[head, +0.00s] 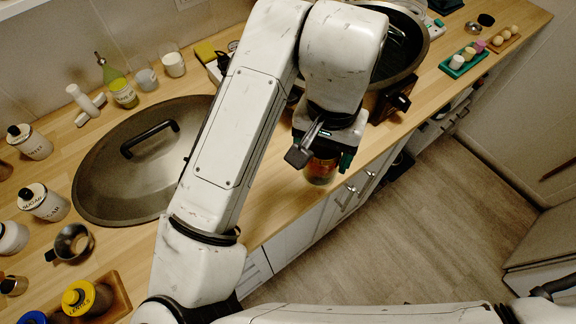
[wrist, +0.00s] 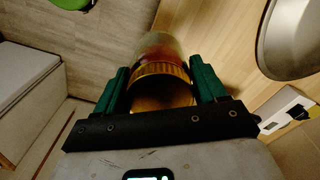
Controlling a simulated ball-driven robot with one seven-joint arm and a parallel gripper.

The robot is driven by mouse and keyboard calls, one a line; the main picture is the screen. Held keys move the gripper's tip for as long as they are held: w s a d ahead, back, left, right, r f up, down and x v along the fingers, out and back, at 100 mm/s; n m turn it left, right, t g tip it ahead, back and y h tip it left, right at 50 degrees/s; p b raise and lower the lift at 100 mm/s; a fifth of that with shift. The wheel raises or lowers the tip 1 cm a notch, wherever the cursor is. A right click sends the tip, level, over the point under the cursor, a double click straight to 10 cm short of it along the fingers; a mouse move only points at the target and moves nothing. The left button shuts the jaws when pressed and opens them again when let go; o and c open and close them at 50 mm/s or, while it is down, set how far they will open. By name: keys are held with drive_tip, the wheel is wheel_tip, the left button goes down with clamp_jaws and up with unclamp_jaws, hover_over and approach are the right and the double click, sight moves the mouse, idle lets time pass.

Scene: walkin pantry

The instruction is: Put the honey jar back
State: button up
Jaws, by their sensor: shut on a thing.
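The honey jar (head: 321,170) shows in the head view as an amber-red jar under my gripper, near the front edge of the wooden counter. In the wrist view the jar (wrist: 163,72) has a ribbed gold lid and sits between the two green fingers. My gripper (wrist: 163,85) is shut on it near the lid. My gripper (head: 325,158) hides the top of the jar in the head view. I cannot tell whether the jar's base touches the counter.
A large pan lid (head: 140,165) lies on the counter at left. A big pan (head: 402,50) stands behind my gripper. Labelled canisters (head: 44,203) and a wooden tray (head: 118,294) with a yellow-lidded jar (head: 84,298) are at lower left. A green egg tray (head: 464,62) sits at right.

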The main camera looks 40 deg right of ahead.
drive_tip(key=shift+w+a+f, duration=0.45)
drive_tip(key=shift+w+f, duration=0.45)
drive_tip(key=shift+f, duration=0.65)
drive_tip(key=shift+w+a+f, duration=0.45)
drive_tip(key=shift+w+f, duration=0.45)
drive_tip(key=shift+f, duration=0.7)
drive_tip(key=shift+w+a+f, duration=0.45)
drive_tip(key=shift+w+f, duration=0.45)
drive_tip(key=shift+f, duration=0.65)
drive_tip(key=shift+f, duration=0.2)
drive_tip(key=o, duration=1.6)
drive_tip(key=shift+c, duration=0.2)
drive_tip(key=shift+r, duration=0.1)
wheel_tip(320, 180, up, 12)
drive_tip(key=shift+r, duration=0.1)
